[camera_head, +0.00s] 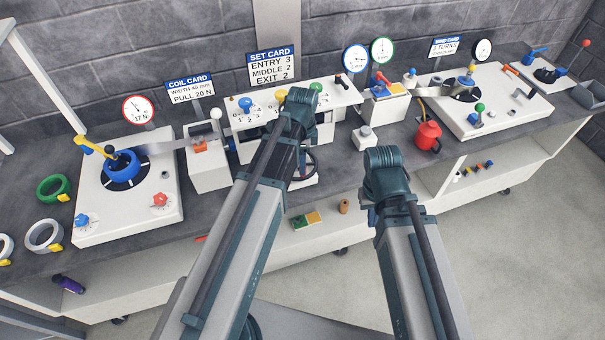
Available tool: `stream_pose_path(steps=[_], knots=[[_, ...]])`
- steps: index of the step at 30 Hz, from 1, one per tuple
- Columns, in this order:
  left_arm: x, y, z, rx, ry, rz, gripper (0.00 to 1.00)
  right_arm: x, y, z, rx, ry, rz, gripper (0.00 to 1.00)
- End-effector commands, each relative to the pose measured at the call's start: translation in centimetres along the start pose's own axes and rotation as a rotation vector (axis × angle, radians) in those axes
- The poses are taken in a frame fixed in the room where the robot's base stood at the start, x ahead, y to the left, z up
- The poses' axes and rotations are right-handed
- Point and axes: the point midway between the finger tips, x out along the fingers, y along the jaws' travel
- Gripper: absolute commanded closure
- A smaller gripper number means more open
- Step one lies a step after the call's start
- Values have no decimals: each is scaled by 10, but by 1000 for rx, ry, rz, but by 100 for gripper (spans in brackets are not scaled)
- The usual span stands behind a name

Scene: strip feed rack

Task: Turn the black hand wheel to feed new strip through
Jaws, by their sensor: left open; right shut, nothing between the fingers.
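The black hand wheel (311,163) is on the front of the white roller unit (338,98) at the middle of the bench. Only its right part shows; my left arm covers the rest. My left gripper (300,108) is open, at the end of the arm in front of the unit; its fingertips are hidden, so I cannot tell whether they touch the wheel. My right gripper (384,165) is shut and empty, to the right of the wheel and apart from it. The metal strip (182,143) runs from the blue coil hub (122,165) at the left toward the roller unit.
A red oil can (428,135) and a small grey block (364,137) stand right of the unit. The right coil station (497,100) is beyond. Green (53,188) and grey (43,236) rings lie at far left. The set card (272,66) stands behind.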

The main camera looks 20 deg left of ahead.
Motion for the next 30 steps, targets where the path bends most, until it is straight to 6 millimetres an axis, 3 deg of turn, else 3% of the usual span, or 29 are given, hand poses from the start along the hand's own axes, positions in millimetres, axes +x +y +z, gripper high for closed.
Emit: stream_pose_path(steps=[1,5,16,25,30], knots=[[14,0,0,0,0,0,43,14,-1,-1,0,0,0,100],[24,0,0,0,0,0,43,24,-2,-1,0,0,0,100],[25,0,0,0,0,0,44,25,-2,-2,0,0,0,100],[25,0,0,0,0,0,98,25,-2,-2,0,0,0,100],[25,0,0,0,0,0,100,25,-2,-2,0,0,0,100]])
